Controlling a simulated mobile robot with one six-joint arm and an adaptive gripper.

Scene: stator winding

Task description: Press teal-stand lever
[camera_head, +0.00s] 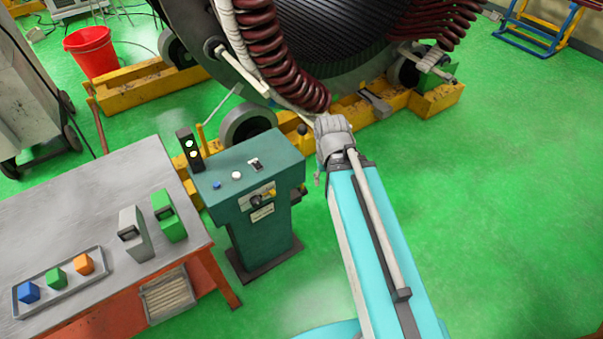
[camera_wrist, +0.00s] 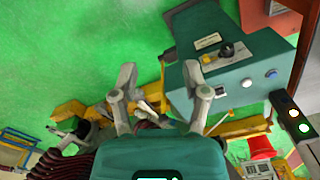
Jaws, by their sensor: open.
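The teal stand (camera_head: 245,170) stands left of my arm, with a blue button (camera_head: 217,185), a white button (camera_head: 237,175) and a small black-and-white switch (camera_head: 255,164) on its sloped top. Its front panel carries a dark handle with yellow beside it (camera_head: 262,198), likely the lever. In the wrist view, the teal stand (camera_wrist: 240,75) is at upper right and the dark handle (camera_wrist: 228,50) shows on its panel. My gripper (camera_wrist: 159,80) is open and empty. Its right finger overlaps the stand's edge in that view; contact cannot be told.
A signal light (camera_head: 189,149) stands at the stand's back left. A grey table (camera_head: 90,205) with a tray (camera_head: 18,303) of coloured blocks is at left. The large coil machine on yellow rails (camera_head: 430,102) lies behind. Green floor (camera_head: 500,200) is clear at right.

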